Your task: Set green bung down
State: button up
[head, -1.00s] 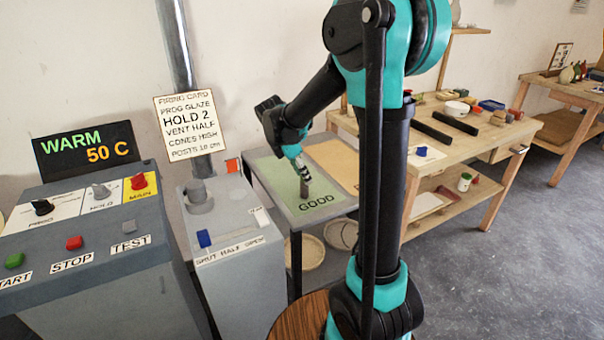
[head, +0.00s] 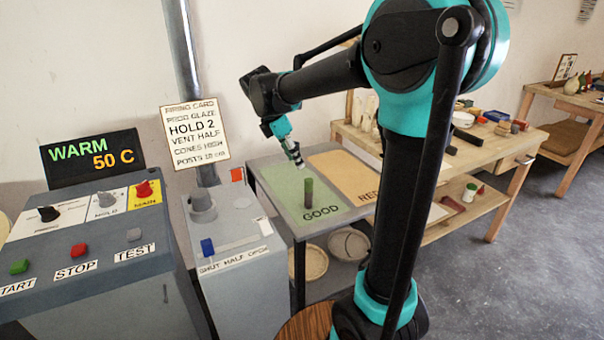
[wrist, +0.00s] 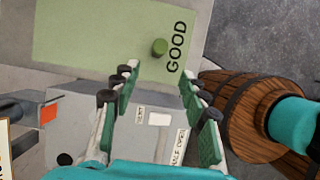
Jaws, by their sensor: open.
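The green bung (head: 308,192) stands upright on the green GOOD area (head: 280,181) of the grey table. In the wrist view it shows as a small green cylinder (wrist: 160,47) beside the word GOOD. My gripper (head: 298,163) is above the bung, pointing down and apart from it. In the wrist view its two green-padded fingers (wrist: 158,78) are spread wide with nothing between them; the bung lies beyond the fingertips.
A grey vent box (head: 235,240) with a blue-tipped lever stands left of the table, and a kiln console (head: 95,250) further left. A wooden workbench (head: 480,150) with several objects is behind on the right.

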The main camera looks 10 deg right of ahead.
jog(key=s+d+f+m+t+y, duration=0.1)
jog(key=s+d+f+m, duration=0.3)
jog(key=s+f+m, duration=0.5)
jog(key=s+d+f+m+t+y, duration=0.1)
jog(key=s+d+f+m+y, duration=0.2)
jog(key=s+f+m, duration=0.6)
jog(key=s+d+m, duration=0.1)
jog(key=s+m, duration=0.1)
jog(key=m, duration=0.1)
jog(key=shift+s+d+f+m+t, duration=0.3)
jog(key=shift+s+d+t, duration=0.05)
jog(key=shift+d+t, duration=0.05)
